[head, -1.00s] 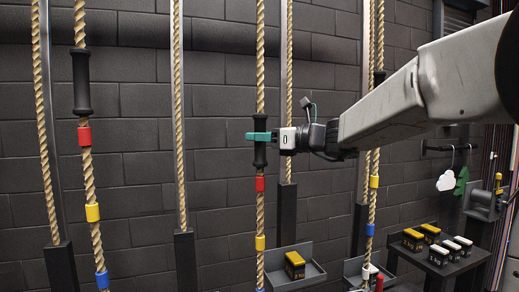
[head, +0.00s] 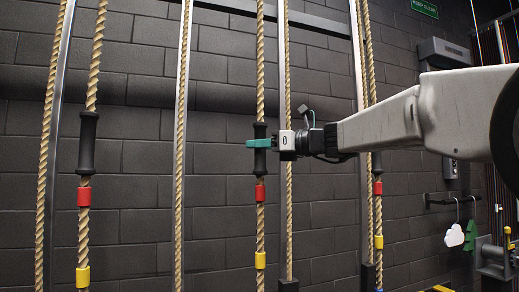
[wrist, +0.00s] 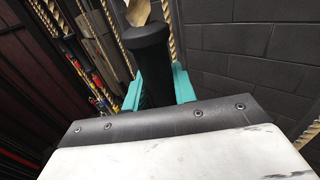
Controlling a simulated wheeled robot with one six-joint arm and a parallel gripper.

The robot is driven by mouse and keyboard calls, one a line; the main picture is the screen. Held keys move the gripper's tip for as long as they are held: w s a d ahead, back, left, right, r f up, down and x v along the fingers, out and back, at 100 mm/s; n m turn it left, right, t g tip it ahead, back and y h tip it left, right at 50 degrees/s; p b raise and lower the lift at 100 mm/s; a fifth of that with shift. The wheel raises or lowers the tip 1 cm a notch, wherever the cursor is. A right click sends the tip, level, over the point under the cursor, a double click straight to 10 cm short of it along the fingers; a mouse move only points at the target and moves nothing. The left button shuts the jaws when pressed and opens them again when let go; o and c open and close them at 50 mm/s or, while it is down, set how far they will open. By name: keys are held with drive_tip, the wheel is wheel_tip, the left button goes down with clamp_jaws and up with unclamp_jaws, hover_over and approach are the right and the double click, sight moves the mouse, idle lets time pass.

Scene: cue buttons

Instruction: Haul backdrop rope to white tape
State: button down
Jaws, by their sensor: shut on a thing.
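My gripper (head: 257,143), with teal fingers, is shut around a black handle (head: 260,163) on the middle twisted rope (head: 261,70). Below that handle the rope carries a red band (head: 260,193) and a yellow band (head: 260,260). In the wrist view the black handle (wrist: 153,55) stands between the two teal fingers (wrist: 158,88). I see no white tape in the current views. No label tells me which rope is the backdrop rope.
A left rope has a black handle (head: 87,143) with red and yellow bands; a right rope has a similar handle (head: 377,163). Upright metal rails run between the ropes against a dark block wall (head: 220,130). A white cloud (head: 455,236) and green tree (head: 475,235) hang at right.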

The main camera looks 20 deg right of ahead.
drive_tip(key=c, duration=1.1)
unclamp_jaws()
drive_tip(key=shift+c, duration=0.2)
drive_tip(key=v, duration=0.7)
drive_tip(key=shift+s+d, duration=0.3)
